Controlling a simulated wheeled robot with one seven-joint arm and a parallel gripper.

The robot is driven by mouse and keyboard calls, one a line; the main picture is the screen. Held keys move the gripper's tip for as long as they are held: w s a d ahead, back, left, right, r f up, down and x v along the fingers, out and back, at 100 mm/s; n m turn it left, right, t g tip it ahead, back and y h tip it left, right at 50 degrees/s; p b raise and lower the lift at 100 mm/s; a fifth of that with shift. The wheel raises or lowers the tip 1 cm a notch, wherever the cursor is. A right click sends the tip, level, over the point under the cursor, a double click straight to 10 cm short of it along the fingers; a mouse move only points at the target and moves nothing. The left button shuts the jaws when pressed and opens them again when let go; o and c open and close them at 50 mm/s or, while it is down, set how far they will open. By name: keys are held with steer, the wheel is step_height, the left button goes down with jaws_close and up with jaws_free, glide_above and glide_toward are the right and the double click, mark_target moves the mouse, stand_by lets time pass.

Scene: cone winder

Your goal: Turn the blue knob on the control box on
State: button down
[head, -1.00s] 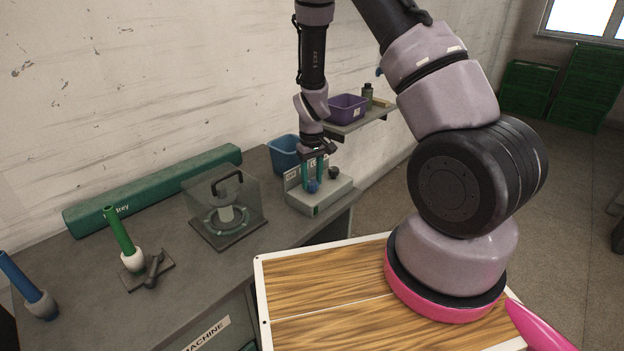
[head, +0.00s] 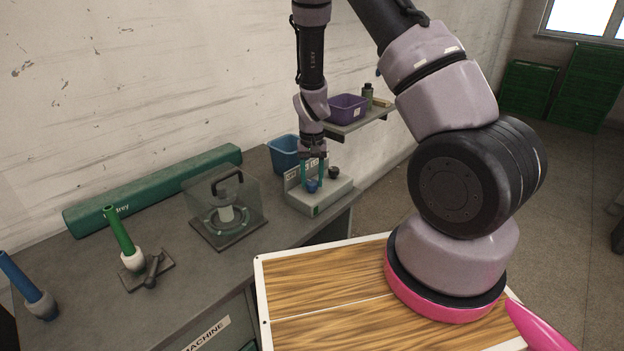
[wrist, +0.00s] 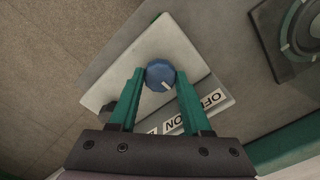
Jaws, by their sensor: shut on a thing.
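The control box (head: 322,198) is a pale grey-green box at the far right end of the bench. Its blue knob (head: 311,186) sits on its top, and a dark knob (head: 334,172) is beside it. My gripper (head: 313,178) reaches down from above, its green fingers on either side of the blue knob. In the wrist view the fingers (wrist: 160,82) are shut on the blue knob (wrist: 160,74). A white mark on the knob points to the lower right, towards the OFF label (wrist: 211,98). The ON label (wrist: 174,123) is lower left of it.
A clear-covered unit (head: 226,212) with a black handle stands left of the box. A blue bin (head: 284,152) is behind it. A shelf (head: 358,122) with a purple bin (head: 347,108) is on the wall. A wood-topped surface (head: 320,285) lies in front.

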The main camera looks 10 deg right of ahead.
mark_target(312, 182)
steer(key=m, duration=0.4)
steer(key=shift+m, duration=1.7)
steer(key=shift+c, duration=1.8)
jaws_free()
steer(key=shift+r, duration=0.1)
step_height(312, 182, up, 11)
steer(key=shift+f, duration=0.2)
steer(key=shift+r, duration=0.1)
